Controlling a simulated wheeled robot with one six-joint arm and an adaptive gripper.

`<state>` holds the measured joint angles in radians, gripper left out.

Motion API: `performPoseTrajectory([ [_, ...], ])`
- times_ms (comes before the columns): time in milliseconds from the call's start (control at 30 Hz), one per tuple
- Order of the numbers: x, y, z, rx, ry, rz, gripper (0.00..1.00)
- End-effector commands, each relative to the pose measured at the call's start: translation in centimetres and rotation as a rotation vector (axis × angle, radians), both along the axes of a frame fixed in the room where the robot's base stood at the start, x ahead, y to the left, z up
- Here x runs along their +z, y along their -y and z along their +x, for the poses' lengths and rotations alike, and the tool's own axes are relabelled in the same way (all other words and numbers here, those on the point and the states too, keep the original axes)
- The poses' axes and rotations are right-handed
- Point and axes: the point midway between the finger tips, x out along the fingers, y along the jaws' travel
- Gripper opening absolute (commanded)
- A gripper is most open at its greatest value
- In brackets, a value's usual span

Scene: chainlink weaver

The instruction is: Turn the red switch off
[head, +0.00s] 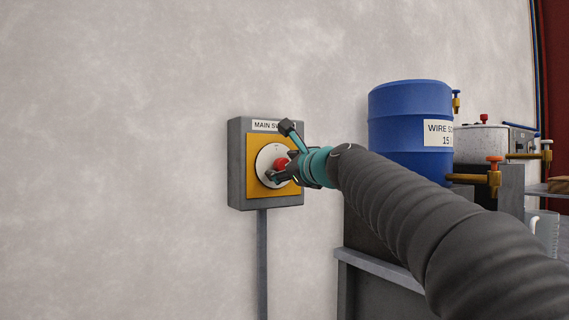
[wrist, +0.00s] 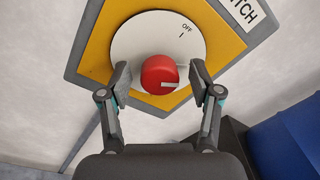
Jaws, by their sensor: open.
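The red switch (head: 281,164) is a round knob on a white dial over a yellow plate (head: 253,188), on a grey wall box labelled MAIN SWITCH. In the wrist view the red knob (wrist: 158,70) carries a white pointer line turned toward the right of the picture. The OFF mark (wrist: 187,28) is printed on the dial above and right of the knob, so the pointer is not on it. My gripper (head: 284,151) is in front of the box. In the wrist view my gripper (wrist: 162,80) is open, one finger on each side of the knob, with gaps showing.
A blue barrel (head: 400,125) with a WIRE label and brass taps stands right of the box on a grey bench (head: 380,262). It also shows at the right of the wrist view (wrist: 290,140). A conduit (head: 262,260) runs down from the box. The wall at left is clear.

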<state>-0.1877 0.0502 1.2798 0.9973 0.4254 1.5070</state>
Motion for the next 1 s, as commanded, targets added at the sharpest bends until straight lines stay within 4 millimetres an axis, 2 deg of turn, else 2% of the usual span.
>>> performPoseTrajectory([
  [367,-0.03,-0.38,0.58,0.0,0.0,0.0,0.64],
  [400,-0.02,-0.38,0.58,0.0,0.0,0.0,0.61],
  [433,-0.03,-0.37,0.58,0.0,0.0,0.0,0.54],
  [633,-0.02,-0.33,0.58,0.0,0.0,0.0,0.04],
  [1000,-0.12,-0.21,0.61,-0.003,0.03,-0.042,0.04],
])
